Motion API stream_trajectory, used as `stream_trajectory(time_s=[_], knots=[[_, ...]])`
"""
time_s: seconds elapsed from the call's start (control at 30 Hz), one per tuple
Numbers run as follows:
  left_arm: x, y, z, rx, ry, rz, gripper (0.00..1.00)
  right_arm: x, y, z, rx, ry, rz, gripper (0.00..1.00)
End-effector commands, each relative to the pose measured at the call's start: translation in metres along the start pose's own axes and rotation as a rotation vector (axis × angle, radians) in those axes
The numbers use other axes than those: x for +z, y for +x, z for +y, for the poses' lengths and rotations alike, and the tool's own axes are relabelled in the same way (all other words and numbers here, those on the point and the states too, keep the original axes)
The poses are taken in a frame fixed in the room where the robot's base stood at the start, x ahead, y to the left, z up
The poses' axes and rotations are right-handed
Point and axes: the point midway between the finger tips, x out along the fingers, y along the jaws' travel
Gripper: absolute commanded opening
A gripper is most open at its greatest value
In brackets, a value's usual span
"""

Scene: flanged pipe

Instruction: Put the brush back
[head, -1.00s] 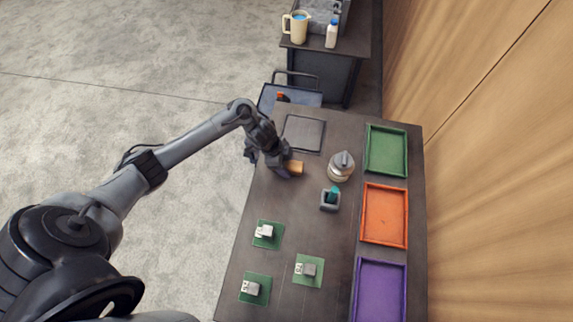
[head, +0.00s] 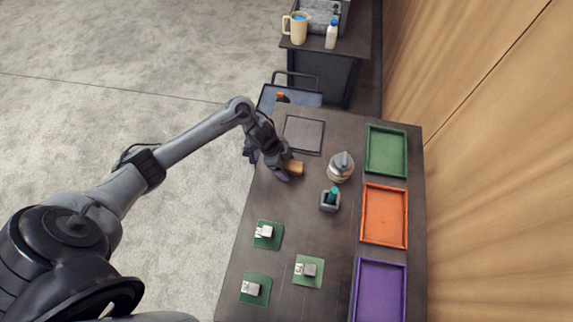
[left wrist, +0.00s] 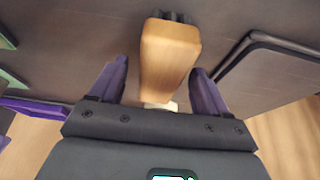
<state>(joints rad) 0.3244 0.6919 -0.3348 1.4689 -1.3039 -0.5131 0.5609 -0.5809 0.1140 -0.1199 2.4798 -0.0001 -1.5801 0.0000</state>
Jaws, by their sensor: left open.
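The brush (head: 294,167), with a wooden body, is on the dark table near its left edge. In the left wrist view its wooden body (left wrist: 168,55) lies between my fingers, with dark bristles showing at its far end. My left gripper (head: 287,173) is open, with one purple finger on each side of the brush in the wrist view (left wrist: 160,70). I cannot tell whether either finger touches it. A pale piece shows at the brush's near end, partly hidden by the gripper. My right gripper does not show.
A dark square tray or mat (head: 303,134) lies just behind the brush. A kettle-like pot (head: 341,167) and a small grey holder (head: 329,207) with a teal item stand to the right. Green (head: 386,151), orange (head: 385,216) and purple (head: 380,290) trays line the right edge.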

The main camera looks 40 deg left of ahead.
Motion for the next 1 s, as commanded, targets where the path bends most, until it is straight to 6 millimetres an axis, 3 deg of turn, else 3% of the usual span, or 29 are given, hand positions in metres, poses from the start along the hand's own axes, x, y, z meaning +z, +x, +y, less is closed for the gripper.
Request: stream_trajectory(time_s=[0.4,0.63,0.73,0.83,1.0], knots=[[0.000,-0.075,-0.001,-0.003,0.001,-0.001,0.77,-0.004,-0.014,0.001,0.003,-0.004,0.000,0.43],[0.000,-0.103,0.000,-0.002,0.000,-0.001,0.77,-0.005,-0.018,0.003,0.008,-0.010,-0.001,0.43],[-0.005,-0.103,0.004,-0.011,0.012,0.009,0.77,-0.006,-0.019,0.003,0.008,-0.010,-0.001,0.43],[-0.022,-0.086,0.015,-0.054,0.042,0.044,0.77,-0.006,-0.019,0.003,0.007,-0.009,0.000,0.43],[-0.076,-0.050,0.055,-0.226,0.054,0.150,0.77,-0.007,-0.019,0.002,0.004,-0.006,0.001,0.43]])
